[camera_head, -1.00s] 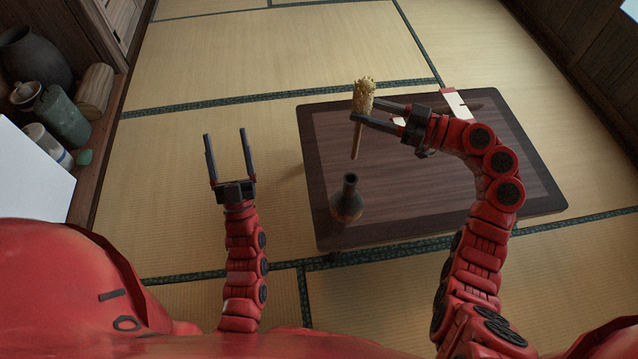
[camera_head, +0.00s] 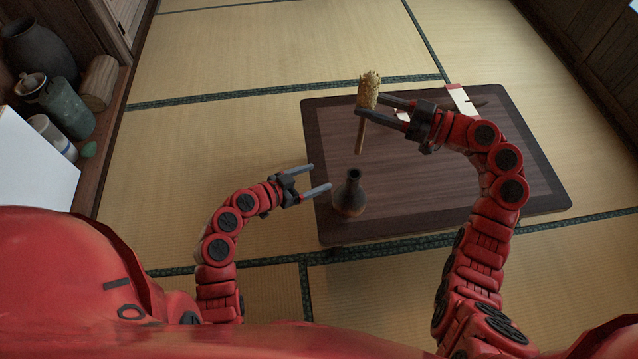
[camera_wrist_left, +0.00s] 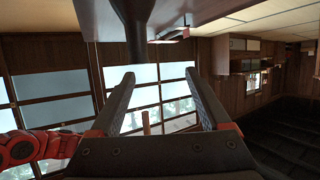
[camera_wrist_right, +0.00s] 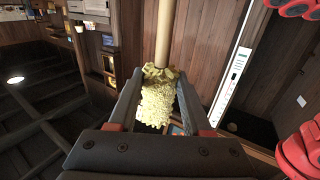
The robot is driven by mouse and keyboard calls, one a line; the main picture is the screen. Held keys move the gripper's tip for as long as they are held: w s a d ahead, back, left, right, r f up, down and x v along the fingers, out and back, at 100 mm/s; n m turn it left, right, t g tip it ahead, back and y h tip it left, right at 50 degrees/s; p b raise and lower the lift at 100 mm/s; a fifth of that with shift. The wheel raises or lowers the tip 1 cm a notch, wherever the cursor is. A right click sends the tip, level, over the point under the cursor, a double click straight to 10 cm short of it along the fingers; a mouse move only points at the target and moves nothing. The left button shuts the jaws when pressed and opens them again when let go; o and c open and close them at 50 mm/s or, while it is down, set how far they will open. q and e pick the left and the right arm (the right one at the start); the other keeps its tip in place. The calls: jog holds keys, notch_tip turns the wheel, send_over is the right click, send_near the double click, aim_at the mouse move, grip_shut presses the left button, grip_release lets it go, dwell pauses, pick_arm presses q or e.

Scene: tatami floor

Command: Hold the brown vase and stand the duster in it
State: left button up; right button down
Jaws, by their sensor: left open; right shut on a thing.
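The brown vase (camera_head: 349,196) stands upright near the table's front left corner. Its dark neck shows upside down at the top of the left wrist view (camera_wrist_left: 135,40). My left gripper (camera_head: 321,177) is open just left of the vase, its fingers pointing toward it. The vase is not between the fingertips. The duster (camera_head: 369,88) has a fluffy yellow head and a thin wooden handle hanging down. My right gripper (camera_head: 371,103) is shut on it near the head, above the table behind the vase. The duster's head shows between the fingers in the right wrist view (camera_wrist_right: 157,102).
The low dark table (camera_head: 430,190) is mostly clear. A white and red item (camera_head: 461,100) lies at its back right beside a dark thin thing. At far left, a shelf holds a dark pot (camera_head: 38,52), a green bottle (camera_head: 66,106) and other jars.

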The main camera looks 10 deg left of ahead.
aim_at(348, 177)
pick_arm(q)
jog(key=shift+m+g+h, duration=0.5)
jog(key=shift+m+g, duration=0.3)
jog(key=x, duration=0.4)
jog(key=s+d+x, duration=0.1)
jog(key=x, duration=0.3)
jog(key=s+d+x, duration=0.1)
jog(key=x, duration=0.3)
jog(key=shift+r, duration=0.3)
grip_shut()
